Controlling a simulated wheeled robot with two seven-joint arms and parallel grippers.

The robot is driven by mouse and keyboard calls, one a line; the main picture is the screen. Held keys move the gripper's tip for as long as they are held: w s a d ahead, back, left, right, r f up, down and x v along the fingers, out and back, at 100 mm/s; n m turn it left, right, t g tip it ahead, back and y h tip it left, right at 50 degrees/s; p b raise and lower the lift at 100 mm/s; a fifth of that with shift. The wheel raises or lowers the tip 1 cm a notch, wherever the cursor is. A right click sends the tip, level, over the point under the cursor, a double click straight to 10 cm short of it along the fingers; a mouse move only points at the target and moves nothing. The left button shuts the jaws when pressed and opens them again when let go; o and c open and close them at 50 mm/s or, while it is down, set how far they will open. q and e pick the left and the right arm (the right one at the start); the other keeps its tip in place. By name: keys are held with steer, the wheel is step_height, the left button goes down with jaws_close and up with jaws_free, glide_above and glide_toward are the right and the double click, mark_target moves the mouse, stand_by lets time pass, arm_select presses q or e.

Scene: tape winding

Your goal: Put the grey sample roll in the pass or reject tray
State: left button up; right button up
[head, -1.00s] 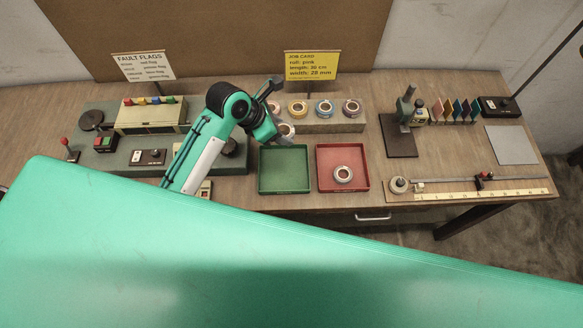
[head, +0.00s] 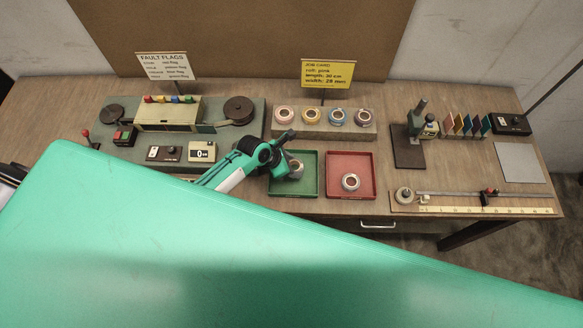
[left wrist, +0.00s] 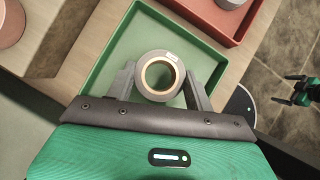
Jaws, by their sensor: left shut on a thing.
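The grey sample roll (left wrist: 141,76) is between the two fingers of my left gripper (left wrist: 160,88) in the left wrist view, and the gripper is shut on it. In the head view the grey roll (head: 295,170) shows over the green tray (head: 307,190), with my left gripper (head: 290,172) at it. Whether the roll touches the tray floor is hard to tell. The green tray also shows under the roll in the left wrist view (left wrist: 205,45). The red tray (head: 362,160) stands to the right of the green one and holds another grey roll (head: 350,182).
A block behind the trays (head: 360,130) carries several coloured rolls. A machine with two dark discs (head: 170,112) stands at the left. A press stand (head: 408,150) and a ruler (head: 470,210) are at the right. My green body panel covers the front.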

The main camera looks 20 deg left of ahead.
arm_select(q)
step_height(320, 180, down, 3)
steer(key=shift+r, duration=0.1)
steer(key=shift+f, duration=0.2)
steer(key=shift+f, duration=0.15)
steer(key=o, duration=1)
steer(key=shift+r, duration=0.2)
steer(key=b+v, duration=0.2)
steer(key=v, duration=1)
steer(key=shift+a+b, duration=0.1)
steer(key=shift+b, duration=0.2)
